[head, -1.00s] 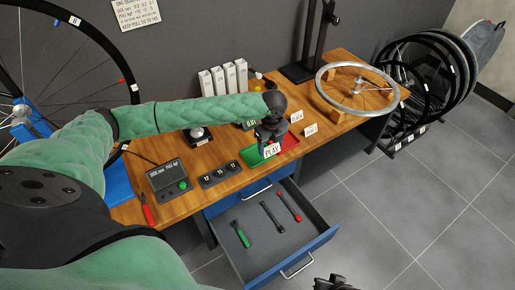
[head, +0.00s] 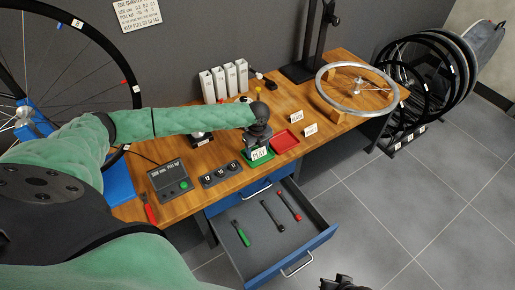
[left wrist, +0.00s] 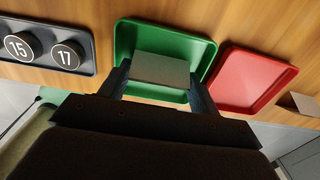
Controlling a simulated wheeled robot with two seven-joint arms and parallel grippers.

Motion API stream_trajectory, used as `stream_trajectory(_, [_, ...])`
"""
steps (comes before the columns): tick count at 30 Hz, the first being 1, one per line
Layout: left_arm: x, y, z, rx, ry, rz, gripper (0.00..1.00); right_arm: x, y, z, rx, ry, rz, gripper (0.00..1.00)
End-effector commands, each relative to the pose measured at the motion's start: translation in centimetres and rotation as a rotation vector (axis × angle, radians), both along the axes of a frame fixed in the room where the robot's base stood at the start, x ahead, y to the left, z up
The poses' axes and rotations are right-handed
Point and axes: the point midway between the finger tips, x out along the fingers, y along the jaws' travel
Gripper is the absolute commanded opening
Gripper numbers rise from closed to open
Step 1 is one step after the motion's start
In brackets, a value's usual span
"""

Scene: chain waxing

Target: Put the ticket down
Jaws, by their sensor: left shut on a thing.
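The ticket (head: 260,154) is a small white card that seems to read PLAY. My left gripper (head: 258,145) is shut on it. The ticket is over the green tray (head: 250,163), near the bench's front edge. In the left wrist view, the ticket (left wrist: 160,70) shows as a grey block between the two fingers, with the green tray (left wrist: 130,32) behind it. I cannot tell whether the ticket touches the tray floor. The dark tip of my right gripper (head: 343,285) shows at the bottom edge, too cut off to read.
A red tray (head: 286,141) is right of the green one. An open drawer (head: 311,246) with several tools juts out below.

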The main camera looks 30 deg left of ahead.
Motion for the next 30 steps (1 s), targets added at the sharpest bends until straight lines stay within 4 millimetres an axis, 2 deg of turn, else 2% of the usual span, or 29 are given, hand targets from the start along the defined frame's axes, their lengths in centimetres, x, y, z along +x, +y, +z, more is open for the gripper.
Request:
stream_trajectory(8, [0.0,0.0,-0.2,0.0,0.0,0.0,0.42,0.0,0.2,0.1,0.002,0.0,0.002,0.0])
stream_trajectory(9, [0.0,0.0,-0.2,0.0,0.0,0.0,0.64,-0.1,0.2,0.1,0.002,0.001,0.002,0.0])
stream_trajectory(10, [0.0,0.0,-0.2,0.0,0.0,0.0,0.7,-0.1,0.2,0.1,0.002,0.001,0.002,0.0])
stream_trajectory(11, [0.0,0.0,-0.2,0.0,0.0,0.0,0.71,-0.1,0.2,0.1,0.002,0.001,0.002,0.0])
stream_trajectory(22, [0.0,0.0,0.3,0.0,-0.001,0.0,0.71,0.1,0.4,0.1,0.006,-0.004,0.003,0.0])
stream_trajectory(26, [0.1,0.0,1.8,0.0,-0.002,0.0,0.71,0.2,0.6,-0.1,0.012,-0.008,0.005,0.0])
stream_trajectory(30, [0.1,0.0,4.4,0.0,-0.002,-0.001,0.71,0.2,1.1,-0.5,0.023,-0.015,0.008,0.0])
